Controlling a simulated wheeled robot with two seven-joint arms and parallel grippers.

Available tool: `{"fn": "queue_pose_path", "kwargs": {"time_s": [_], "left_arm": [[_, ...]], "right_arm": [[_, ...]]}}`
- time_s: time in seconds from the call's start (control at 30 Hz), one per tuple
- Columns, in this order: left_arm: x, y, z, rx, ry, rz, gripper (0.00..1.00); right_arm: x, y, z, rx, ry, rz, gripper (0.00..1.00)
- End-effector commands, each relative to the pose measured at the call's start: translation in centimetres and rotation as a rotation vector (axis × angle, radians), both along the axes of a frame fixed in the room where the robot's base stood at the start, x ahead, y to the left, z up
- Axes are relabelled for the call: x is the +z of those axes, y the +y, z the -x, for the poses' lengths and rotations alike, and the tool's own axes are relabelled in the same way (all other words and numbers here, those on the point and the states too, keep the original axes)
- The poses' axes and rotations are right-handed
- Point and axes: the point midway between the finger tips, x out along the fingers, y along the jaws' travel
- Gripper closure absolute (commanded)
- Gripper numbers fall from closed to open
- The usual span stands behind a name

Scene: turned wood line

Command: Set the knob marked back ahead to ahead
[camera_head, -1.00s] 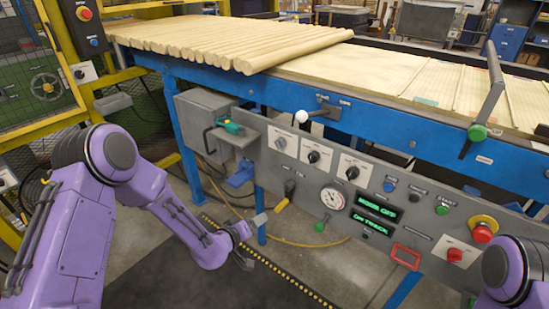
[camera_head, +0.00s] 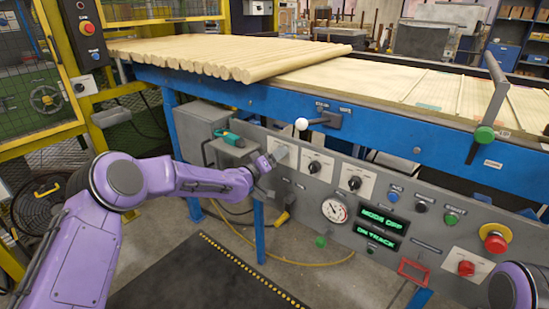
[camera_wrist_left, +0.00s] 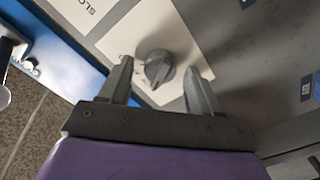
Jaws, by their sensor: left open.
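A dark round knob (camera_wrist_left: 158,68) with a raised grip bar sits on a white plate, between the spread fingers of my left gripper (camera_wrist_left: 160,86) in the left wrist view. The fingers appear apart from the knob, and its marking is not readable. A neighbouring plate (camera_wrist_left: 85,10) shows part of a word, "SLO". In the head view my left gripper (camera_head: 272,160) is at the leftmost plate of the grey panel, partly covering it. Two more knobs, a middle one (camera_head: 315,168) and a right one (camera_head: 354,183), are on white plates. Which is marked back ahead is illegible. My right gripper is out of view.
A white-balled lever (camera_head: 301,124) projects above the knobs. A gauge (camera_head: 334,210), green displays (camera_head: 379,220) and a red emergency button (camera_head: 494,243) are lower right. The blue conveyor frame (camera_head: 400,133) runs above.

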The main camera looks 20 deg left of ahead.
Motion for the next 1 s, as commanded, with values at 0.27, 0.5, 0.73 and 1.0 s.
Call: {"fn": "queue_pose_path", "kwargs": {"time_s": [0.27,0.5,0.73,1.0], "left_arm": [[-0.01,-0.02,0.02,0.000,0.000,0.000,0.67],[-0.02,-0.02,0.03,0.000,-0.001,-0.002,0.93],[-0.01,-0.07,0.04,-0.001,-0.018,-0.051,0.93],[-0.05,-0.13,0.05,-0.002,-0.080,-0.222,0.93]], "right_arm": [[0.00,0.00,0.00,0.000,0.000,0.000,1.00],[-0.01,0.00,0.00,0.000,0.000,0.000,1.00],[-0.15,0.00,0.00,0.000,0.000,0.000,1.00],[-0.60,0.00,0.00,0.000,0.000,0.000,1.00]]}}
